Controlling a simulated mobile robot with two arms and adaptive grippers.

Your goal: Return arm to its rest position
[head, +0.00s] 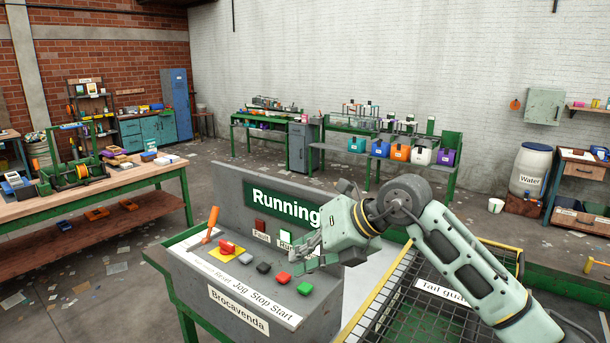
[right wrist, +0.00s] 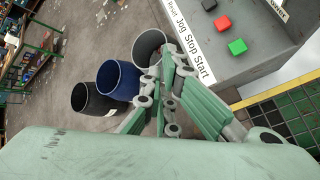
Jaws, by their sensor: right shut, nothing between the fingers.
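My right arm (head: 455,255) comes in from the lower right in the head view and reaches over the control panel. My right gripper (head: 306,257) is shut and empty above the panel's right part, near the Start end of the row. In the right wrist view the gripper's fingers (right wrist: 163,82) are closed together, apart from the red button (right wrist: 223,23) and green button (right wrist: 237,46). The head view shows the red button (head: 283,278) and green button (head: 304,288) clear of the fingers. My left gripper does not show.
The grey panel (head: 240,308) has a green "Running" sign (head: 283,204), an orange lever (head: 212,225) and a yellow-based red button (head: 228,247). A yellow-edged mesh guard (head: 430,315) lies under my arm. Bins (right wrist: 119,79) show on the floor in the right wrist view.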

